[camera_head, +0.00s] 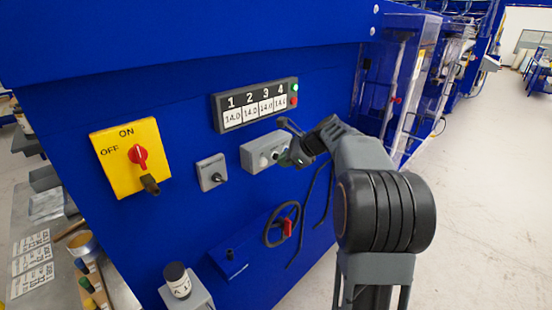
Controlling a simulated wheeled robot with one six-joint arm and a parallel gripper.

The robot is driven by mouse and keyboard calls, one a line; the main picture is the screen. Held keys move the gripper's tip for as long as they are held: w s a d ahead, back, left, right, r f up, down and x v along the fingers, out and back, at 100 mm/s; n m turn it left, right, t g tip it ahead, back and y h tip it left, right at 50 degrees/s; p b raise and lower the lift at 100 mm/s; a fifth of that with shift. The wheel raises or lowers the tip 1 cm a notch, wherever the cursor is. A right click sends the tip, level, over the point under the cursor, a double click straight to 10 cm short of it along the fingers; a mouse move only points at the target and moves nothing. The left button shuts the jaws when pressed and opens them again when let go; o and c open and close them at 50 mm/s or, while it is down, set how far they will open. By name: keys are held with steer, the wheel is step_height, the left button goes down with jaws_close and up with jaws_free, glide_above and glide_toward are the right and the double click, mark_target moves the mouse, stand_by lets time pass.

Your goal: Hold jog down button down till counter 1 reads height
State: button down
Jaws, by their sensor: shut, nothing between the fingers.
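A grey button box (256,154) is fixed on the blue machine front, with a pale round button (264,161) showing at its middle. My gripper (284,157) is shut and sits at the right part of this box, close to or touching it. The gripper hides the buttons there, so I cannot tell whether one is pressed. Above the box, a dark counter display (256,104) shows columns 1 to 4. Counter 1 (233,116) seems to read 14.0, in small digits. A green lamp and a red lamp show at the display's right end.
A yellow ON/OFF plate (117,150) with a red switch is at left. A small grey box (212,171) with a black knob is beside the button box. A black handwheel (281,224) and hanging cables are below. A labelled dark jar (177,280) stands at the bottom.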

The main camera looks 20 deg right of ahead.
steer(key=shift+s+d, duration=0.25)
steer(key=shift+s, duration=0.3)
steer(key=shift+s+d+b, duration=0.2)
steer(key=shift+s+d, duration=0.15)
steer(key=shift+s, duration=0.4)
steer(key=shift+s+d+b, duration=0.15)
steer(key=shift+s+d, duration=0.2)
steer(key=shift+s, duration=0.4)
steer(key=shift+s+d+b, duration=0.2)
steer(key=shift+s+d, duration=0.15)
steer(key=shift+s, duration=0.4)
steer(key=s+a+f+n+g+h, duration=0.1)
steer(key=s+f+n+g+h, duration=0.2)
steer(key=s+f+n, duration=0.55)
steer(key=s+a+n+t+h, duration=0.1)
steer(key=s+a+n+h, duration=0.2)
steer(key=s+a+n, duration=0.8)
steer(key=shift+s+a+r+n, duration=0.15)
steer(key=shift+s+r+n, duration=0.35)
steer(key=shift+n, duration=1.55)
